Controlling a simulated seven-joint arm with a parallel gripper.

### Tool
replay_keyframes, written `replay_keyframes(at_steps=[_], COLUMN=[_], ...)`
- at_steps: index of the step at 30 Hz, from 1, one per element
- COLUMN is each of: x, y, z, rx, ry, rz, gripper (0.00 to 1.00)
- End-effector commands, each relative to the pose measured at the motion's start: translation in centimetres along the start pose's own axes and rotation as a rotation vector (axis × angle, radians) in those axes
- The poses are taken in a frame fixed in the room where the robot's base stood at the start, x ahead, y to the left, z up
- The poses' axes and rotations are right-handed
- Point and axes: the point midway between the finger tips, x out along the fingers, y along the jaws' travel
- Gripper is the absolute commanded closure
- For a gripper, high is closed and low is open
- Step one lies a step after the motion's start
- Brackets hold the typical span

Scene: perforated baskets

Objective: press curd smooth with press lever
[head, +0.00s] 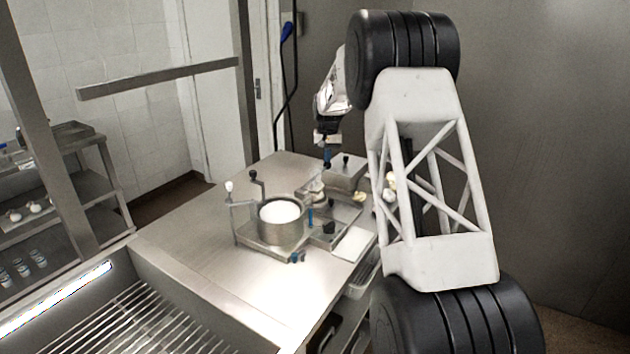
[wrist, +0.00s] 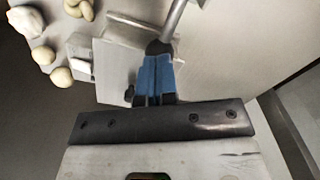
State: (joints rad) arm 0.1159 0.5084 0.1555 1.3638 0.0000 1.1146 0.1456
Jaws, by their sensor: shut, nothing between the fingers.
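White curd (head: 280,210) fills a round steel mould (head: 284,235) on the table, its top looking fairly flat. At the mould's left stand a lever with a white knob (head: 229,187) and a bent lever with a black knob (head: 252,174); I cannot tell which is the press lever. My gripper (head: 327,157) is behind and to the right of the mould, apart from it and the levers. In the wrist view its blue fingers (wrist: 155,78) are together and empty. A grey rod (wrist: 174,20) shows past the dark tips; contact is unclear. The mould is not recognisable there.
A steel box (head: 347,172) with a black knob stands near my gripper. Several pale round lumps (wrist: 61,77) lie beside it in the wrist view. A white slab (head: 354,243) lies at the table's right. The table's left part (head: 185,235) is bare.

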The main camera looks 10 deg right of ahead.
Motion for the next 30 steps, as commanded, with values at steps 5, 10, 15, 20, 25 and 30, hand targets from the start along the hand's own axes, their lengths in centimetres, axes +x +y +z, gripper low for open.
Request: replay_keyframes(at_steps=[5, 10, 15, 20, 25, 30], x=[-0.8, -1.5, -2.2, -2.6, -2.7, -2.7], y=[0.0, 0.0, 0.0, 0.0, 0.0, 0.0], z=[0.0, 0.0, 0.0, 0.0, 0.0, 0.0], rx=[0.0, 0.0, 0.0, 0.0, 0.0, 0.0], ry=[0.001, 0.001, 0.0, 0.001, 0.001, 0.001], rz=[0.0, 0.0, 0.0, 0.0, 0.0, 0.0], gripper=[1.0, 1.0, 1.0, 1.0, 1.0, 1.0])
